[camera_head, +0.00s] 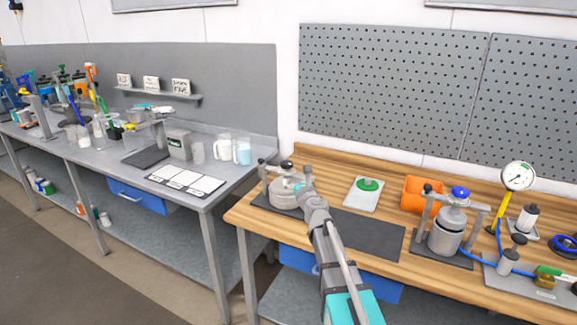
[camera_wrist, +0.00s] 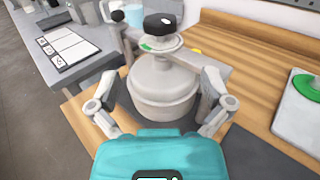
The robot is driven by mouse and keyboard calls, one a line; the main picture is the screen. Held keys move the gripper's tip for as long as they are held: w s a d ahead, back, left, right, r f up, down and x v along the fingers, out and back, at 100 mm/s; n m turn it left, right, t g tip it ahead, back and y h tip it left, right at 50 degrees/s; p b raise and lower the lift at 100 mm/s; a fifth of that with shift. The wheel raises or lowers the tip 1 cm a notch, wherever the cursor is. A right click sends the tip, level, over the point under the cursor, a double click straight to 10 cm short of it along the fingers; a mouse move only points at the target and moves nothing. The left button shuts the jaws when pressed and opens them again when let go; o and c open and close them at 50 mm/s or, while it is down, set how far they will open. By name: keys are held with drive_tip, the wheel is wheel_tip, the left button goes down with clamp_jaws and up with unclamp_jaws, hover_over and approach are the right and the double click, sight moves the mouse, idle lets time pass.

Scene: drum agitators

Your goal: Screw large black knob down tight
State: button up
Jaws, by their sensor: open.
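The large black knob (camera_wrist: 160,24) sits on top of a grey lidded vessel (camera_wrist: 163,88) in the wrist view, with a light disc and a green mark just under it. In the head view the knob (camera_head: 287,165) is small, above the vessel (camera_head: 284,189) at the bench's left end. A grey bar crosses over the vessel's top below the knob. My gripper (camera_wrist: 160,98) is open, its fingers spread on either side of the vessel's near side, below the knob. Nothing is held. In the head view my gripper (camera_head: 306,193) is beside the vessel; its fingertips are hard to make out.
A white plate with a green disc (camera_head: 368,184) lies right of the vessel. An orange container (camera_head: 422,194), a second vessel with a blue knob (camera_head: 446,230) and a pressure gauge (camera_head: 518,176) stand farther right. A dark mat (camera_head: 370,233) is bare.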

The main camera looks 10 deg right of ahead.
sight(288, 167)
drive_tip(key=w, duration=0.4)
drive_tip(key=w+a, duration=0.1)
drive_tip(key=w, duration=0.6)
drive_tip(key=shift+w+a, duration=0.3)
drive_tip(key=shift+w, duration=0.1)
drive_tip(key=c, duration=1)
drive_tip(key=shift+d, duration=0.25)
drive_tip(key=shift+c, duration=0.5)
drive_tip(key=shift+a, duration=0.2)
drive_tip(key=shift+a+m+h, duration=0.1)
drive_tip(key=shift+m+h, duration=0.2)
drive_tip(key=shift+h, duration=0.2)
